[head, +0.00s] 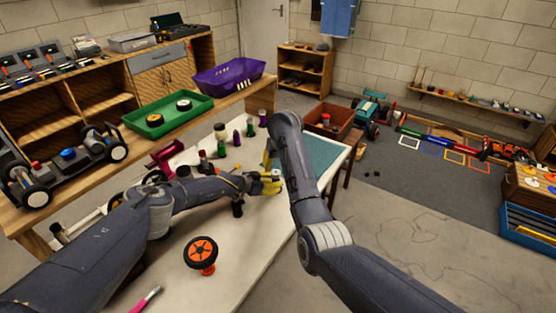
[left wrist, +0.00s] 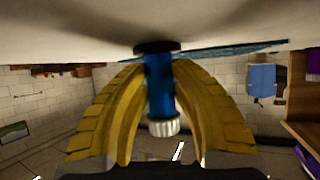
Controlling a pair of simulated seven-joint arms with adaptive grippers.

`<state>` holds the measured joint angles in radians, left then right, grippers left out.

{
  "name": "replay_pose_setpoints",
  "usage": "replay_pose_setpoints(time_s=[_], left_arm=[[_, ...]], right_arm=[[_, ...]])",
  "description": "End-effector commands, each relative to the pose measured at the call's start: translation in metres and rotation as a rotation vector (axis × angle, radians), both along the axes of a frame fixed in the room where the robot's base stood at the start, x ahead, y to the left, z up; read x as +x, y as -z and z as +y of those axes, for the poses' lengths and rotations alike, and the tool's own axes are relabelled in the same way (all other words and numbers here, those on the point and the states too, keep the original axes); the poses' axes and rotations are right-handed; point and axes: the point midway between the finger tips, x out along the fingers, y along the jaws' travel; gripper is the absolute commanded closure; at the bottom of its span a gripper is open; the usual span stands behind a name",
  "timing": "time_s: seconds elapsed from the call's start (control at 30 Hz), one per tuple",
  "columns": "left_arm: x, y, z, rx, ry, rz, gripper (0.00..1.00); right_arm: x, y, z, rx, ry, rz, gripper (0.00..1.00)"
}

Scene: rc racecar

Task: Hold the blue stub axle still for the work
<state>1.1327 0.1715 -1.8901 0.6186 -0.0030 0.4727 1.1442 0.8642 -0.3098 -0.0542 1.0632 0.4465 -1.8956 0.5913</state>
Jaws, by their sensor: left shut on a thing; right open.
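My left gripper (head: 266,184) is low over the white work table, near its far right part. In the left wrist view its yellow fingers (left wrist: 158,68) are closed around the blue stub axle (left wrist: 160,88). The axle has a dark round flange at one end, close to the pale table surface, and a white ribbed cap at the other. I cannot tell whether the flange touches the table. In the head view the axle is hard to make out at the fingers. My right gripper (head: 268,160) is mostly hidden behind its own arm; only a yellowish bit shows beside the left gripper.
An orange-hubbed wheel (head: 201,254) stands at the table's front. A green tray (head: 168,112), purple bin (head: 228,75) and car chassis (head: 75,165) sit on the back bench.

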Motion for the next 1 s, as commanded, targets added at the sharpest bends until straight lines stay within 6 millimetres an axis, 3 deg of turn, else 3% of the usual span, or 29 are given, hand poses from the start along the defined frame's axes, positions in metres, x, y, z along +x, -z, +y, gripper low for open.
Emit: replay_pose_setpoints(time_s=[0.03, 0.07, 0.27, 0.63, 1.0], left_arm=[[0.000, 0.000, 0.000, 0.000, 0.000, 0.000, 1.00], [0.000, 0.000, 0.000, 0.000, 0.000, 0.000, 0.72], [0.000, 0.000, 0.000, 0.000, 0.000, 0.000, 0.49], [-0.001, -0.001, 0.003, 0.000, 0.000, 0.000, 0.49], [-0.016, -0.016, 0.025, 0.000, 0.000, 0.001, 0.49]], right_arm=[[0.000, 0.000, 0.000, 0.000, 0.000, 0.000, 0.45], [0.000, 0.000, 0.000, 0.000, 0.000, 0.000, 0.45], [0.000, 0.000, 0.000, 0.000, 0.000, 0.000, 0.45], [0.000, 0.000, 0.000, 0.000, 0.000, 0.000, 0.45], [0.000, 0.000, 0.000, 0.000, 0.000, 0.000, 0.45]])
